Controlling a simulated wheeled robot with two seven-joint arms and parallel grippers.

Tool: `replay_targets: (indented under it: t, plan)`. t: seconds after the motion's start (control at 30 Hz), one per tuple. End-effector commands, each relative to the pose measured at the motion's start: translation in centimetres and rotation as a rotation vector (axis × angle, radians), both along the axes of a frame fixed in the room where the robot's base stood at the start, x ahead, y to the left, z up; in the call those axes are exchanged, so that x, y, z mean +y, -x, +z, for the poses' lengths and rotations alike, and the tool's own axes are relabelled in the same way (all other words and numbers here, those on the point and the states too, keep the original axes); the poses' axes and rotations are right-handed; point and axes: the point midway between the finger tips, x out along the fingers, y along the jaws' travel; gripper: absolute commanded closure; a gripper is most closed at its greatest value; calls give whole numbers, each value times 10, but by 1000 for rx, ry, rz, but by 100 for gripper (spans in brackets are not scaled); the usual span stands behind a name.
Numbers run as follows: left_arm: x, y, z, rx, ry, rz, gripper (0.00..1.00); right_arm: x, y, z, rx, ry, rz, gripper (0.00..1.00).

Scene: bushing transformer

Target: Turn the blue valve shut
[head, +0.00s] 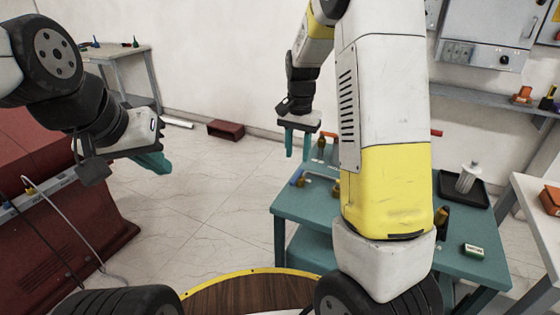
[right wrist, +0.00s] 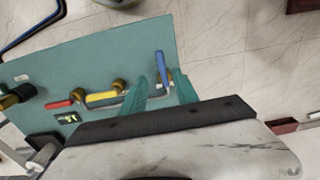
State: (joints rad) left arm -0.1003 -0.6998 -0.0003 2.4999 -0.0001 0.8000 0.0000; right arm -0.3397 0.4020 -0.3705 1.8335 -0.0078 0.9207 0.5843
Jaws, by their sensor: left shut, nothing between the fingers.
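The blue valve handle (right wrist: 162,66) lies on the left edge of the teal table; it also shows in the head view (head: 297,177). My right gripper (right wrist: 160,82) is open, its teal fingers pointing down over that edge. In the right wrist view the blue handle appears in the space between the fingertips; I cannot tell whether they touch it or are still above it. My left gripper (head: 152,162) is shut and empty, off to the left above the floor, far from the valve.
The teal table (head: 460,222) also carries a yellow handle (right wrist: 103,98), a red handle (right wrist: 60,104), brass fittings and a black tray (head: 478,194) with a white ribbed part. My right arm hides much of the table.

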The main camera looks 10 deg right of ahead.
Motion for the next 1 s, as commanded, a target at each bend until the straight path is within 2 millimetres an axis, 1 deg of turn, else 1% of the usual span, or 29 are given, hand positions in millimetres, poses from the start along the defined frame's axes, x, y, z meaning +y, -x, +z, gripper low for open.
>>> replay_targets:
  t: [0.17, 0.5, 0.6, 0.73, 0.97, 1.0]
  plan:
    - [0, 0, 0, 0, 0, 0, 100, 0, -5, -15, 12, 14, -14, 64]
    - [0, 0, 0, 0, 0, 0, 100, 0, -4, -67, 13, 13, -12, 64]
    - [0, 0, 0, 0, 0, 0, 100, -1, -4, -77, 12, 12, -12, 64]
    - [0, 0, 0, 0, 0, 0, 100, 0, -4, -84, 10, 11, -12, 64]
    - [0, 0, 0, 0, 0, 0, 100, 0, -4, -84, 9, 12, -11, 64]
    - [0, 0, 0, 0, 0, 0, 100, 0, -4, -84, 9, 12, -11, 68]
